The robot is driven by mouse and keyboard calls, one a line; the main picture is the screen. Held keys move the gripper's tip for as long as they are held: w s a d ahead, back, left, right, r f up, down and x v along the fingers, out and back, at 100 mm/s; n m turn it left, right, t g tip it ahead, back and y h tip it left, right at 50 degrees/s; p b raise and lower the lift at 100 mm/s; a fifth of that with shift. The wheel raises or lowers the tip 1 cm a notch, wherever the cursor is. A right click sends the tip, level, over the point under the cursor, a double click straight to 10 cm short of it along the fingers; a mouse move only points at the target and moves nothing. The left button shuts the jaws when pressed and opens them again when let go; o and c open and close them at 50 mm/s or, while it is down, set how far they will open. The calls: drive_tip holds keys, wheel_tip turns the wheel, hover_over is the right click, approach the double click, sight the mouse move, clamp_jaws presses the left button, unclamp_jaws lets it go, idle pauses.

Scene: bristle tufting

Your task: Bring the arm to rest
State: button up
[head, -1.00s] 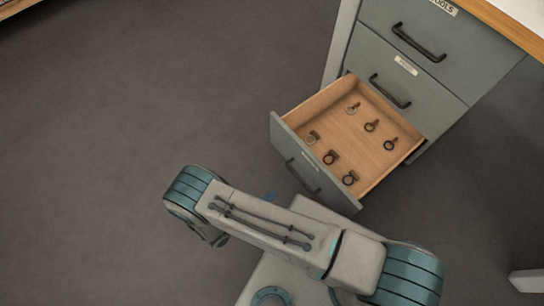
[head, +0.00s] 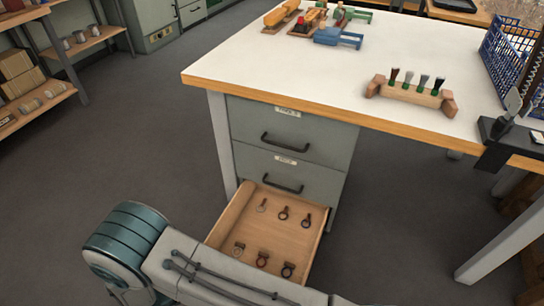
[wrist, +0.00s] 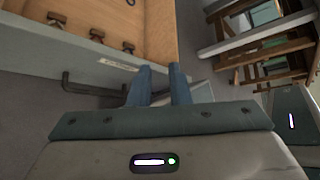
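My arm (head: 215,280) reaches across the bottom left of the head view, in front of the open drawer. My gripper (wrist: 160,70) shows in the wrist view as two blue fingers with a gap between them and nothing held. It is outside the drawer, near its front panel and dark handle (wrist: 90,86); whether it touches the panel is unclear. In the head view the gripper is out of sight. The open bottom drawer (head: 232,213) holds several small ring-ended items in two rows, and my arm hides its front.
The white-topped workbench (head: 250,62) stands above the drawers. On it are a wooden holder with upright brushes (head: 412,92), blue and green clamp-like tools (head: 338,38) and a blue crate (head: 505,65). Shelves (head: 30,95) stand at left. The grey floor (head: 130,150) between is clear.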

drive_tip(key=w+d+r+m+g+y+p, duration=0.1)
drive_tip(key=w+d+r+m+g+p, duration=0.35)
drive_tip(key=r, duration=0.65)
drive_tip(key=w+d+r+m+g+y+p, duration=0.1)
drive_tip(key=d+r+m+p, duration=0.2)
drive_tip(key=d+r+m, duration=0.5)
drive_tip(key=w+d+r+m+g+y+p, duration=0.25)
drive_tip(key=r+m, duration=0.25)
drive_tip(key=r, duration=0.8)
drive_tip(key=s+d+r+m+t+y+p, duration=0.1)
drive_tip(key=d+r+m+p, duration=0.3)
drive_tip(key=r, duration=0.5)
drive_tip(key=s+d+r+m+t+y+p, duration=0.1)
drive_tip(key=s+d+r+m+y+p, duration=0.2)
drive_tip(key=r+m, duration=0.6)
drive_tip(key=s+d+r+m+t+y+p, duration=0.1)
drive_tip(key=s+d+r+m+y+p, duration=0.1)
drive_tip(key=d+r+m+p, duration=0.4)
wheel_tip(320, 180, up, 3)
drive_tip(key=s+d+p, duration=0.1)
drive_tip(key=d, duration=0.1)
drive_tip(key=shift+s+d, duration=0.25)
drive_tip(key=shift+d, duration=0.05)
drive_tip(key=shift+s+f, duration=0.1)
